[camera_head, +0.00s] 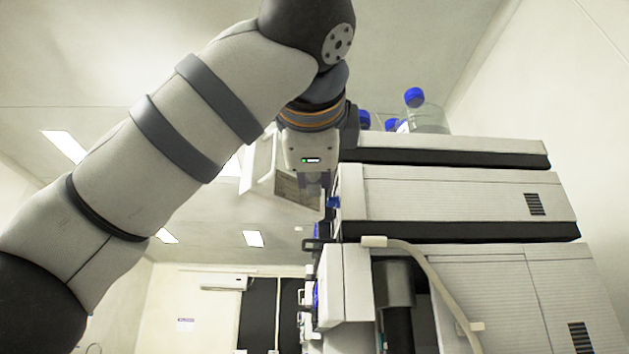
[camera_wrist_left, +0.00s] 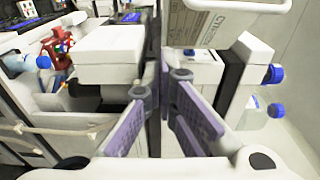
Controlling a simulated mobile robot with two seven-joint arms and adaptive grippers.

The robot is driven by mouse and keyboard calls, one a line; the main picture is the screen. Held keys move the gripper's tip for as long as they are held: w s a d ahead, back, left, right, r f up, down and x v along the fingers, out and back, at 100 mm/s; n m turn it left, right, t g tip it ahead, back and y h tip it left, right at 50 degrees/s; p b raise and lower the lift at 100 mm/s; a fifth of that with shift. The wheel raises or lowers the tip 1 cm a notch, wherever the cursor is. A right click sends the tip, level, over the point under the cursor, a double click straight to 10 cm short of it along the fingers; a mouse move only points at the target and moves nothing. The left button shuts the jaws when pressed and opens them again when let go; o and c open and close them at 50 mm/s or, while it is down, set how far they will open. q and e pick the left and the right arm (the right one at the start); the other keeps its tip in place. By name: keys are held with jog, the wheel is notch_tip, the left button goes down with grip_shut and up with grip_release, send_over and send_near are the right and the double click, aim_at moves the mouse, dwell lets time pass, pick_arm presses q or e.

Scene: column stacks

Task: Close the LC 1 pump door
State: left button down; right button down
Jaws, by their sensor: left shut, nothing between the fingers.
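A white door panel (camera_head: 285,185) with a darker inset stands swung out from the front of the instrument stack in the head view, to the left of the upper modules. A white panel with dark lettering (camera_wrist_left: 225,22), likely the same door, shows at the top of the left wrist view. No label says which module is the LC 1 pump. My left gripper (camera_head: 314,182) is beside the door and close to the stack front, partly hidden by its own body. Its purple-padded fingers (camera_wrist_left: 168,85) are shut and empty. My right gripper is not in view.
The stack has an upper module (camera_head: 440,190) and a lower module (camera_head: 530,290), with a pale hose (camera_head: 425,270) down its side. Blue-capped bottles (camera_head: 414,98) stand on top. Free space lies left of the stack, partly crossed by my left arm.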

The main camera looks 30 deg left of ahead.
aim_at(295, 195)
pick_arm(q)
jog(key=a, duration=0.1)
jog(key=w+a, duration=0.1)
jog(key=a, duration=0.2)
jog(key=shift+w+a+r, duration=0.1)
jog(key=shift+w, duration=0.45)
jog(key=shift+w+a, duration=0.15)
